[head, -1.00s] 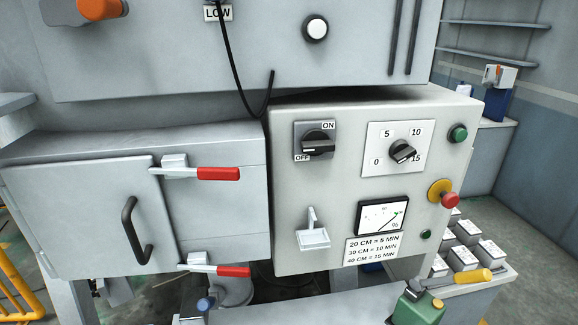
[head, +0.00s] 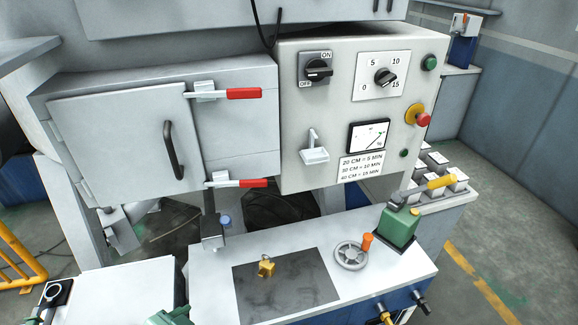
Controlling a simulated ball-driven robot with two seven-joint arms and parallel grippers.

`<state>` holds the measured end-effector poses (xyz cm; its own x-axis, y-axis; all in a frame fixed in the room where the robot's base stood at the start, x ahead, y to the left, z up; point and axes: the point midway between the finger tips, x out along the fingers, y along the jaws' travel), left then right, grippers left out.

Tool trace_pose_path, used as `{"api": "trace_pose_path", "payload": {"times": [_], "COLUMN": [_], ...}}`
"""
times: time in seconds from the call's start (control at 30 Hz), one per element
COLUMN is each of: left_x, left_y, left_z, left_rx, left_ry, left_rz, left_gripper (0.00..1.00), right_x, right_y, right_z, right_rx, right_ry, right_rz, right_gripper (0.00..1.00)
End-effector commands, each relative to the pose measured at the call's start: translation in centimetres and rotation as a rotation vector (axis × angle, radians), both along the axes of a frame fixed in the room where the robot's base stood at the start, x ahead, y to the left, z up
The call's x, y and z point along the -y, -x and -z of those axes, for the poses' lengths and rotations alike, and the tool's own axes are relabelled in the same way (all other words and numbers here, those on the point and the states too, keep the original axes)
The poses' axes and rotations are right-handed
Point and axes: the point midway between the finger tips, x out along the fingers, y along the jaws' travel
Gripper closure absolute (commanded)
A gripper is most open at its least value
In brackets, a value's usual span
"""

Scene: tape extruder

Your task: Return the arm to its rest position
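Neither of my grippers shows in the head view. The extruder's control panel (head: 300,110) fills the upper middle. It carries a black ON/OFF rotary switch (head: 319,70), a black timer dial (head: 385,77) marked 0 to 15, a gauge (head: 369,136) and a small white lever (head: 313,147). To its left is a grey cabinet with a closed door (head: 115,140), a black handle (head: 172,150), and two latches with red grips, an upper one (head: 243,93) and a lower one (head: 238,183).
A white bench (head: 215,275) stands below with a dark plate (head: 285,290), a brass-coloured block (head: 266,267), a handwheel (head: 351,255) and a green device (head: 398,227) with a yellow-gripped lever. A yellow railing (head: 18,258) is at left. Floor is open at right.

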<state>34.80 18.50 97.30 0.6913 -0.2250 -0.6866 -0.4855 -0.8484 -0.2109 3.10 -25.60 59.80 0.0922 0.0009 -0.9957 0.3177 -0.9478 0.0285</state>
Motion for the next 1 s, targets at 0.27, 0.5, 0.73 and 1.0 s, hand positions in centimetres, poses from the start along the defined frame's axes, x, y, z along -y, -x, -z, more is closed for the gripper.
{"api": "trace_pose_path", "payload": {"times": [0.27, 0.5, 0.73, 1.0], "left_x": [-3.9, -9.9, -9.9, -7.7], "left_y": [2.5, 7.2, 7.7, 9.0], "left_z": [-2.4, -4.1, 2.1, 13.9], "left_rx": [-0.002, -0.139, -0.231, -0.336], "left_ry": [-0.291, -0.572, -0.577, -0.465], "left_rz": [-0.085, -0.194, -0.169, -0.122], "left_gripper": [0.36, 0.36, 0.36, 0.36], "right_x": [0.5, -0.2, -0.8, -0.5], "right_y": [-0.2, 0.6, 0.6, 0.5], "right_z": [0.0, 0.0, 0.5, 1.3], "right_rx": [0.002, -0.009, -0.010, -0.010], "right_ry": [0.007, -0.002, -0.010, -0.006], "right_rz": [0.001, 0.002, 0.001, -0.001], "right_gripper": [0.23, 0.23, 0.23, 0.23]}}
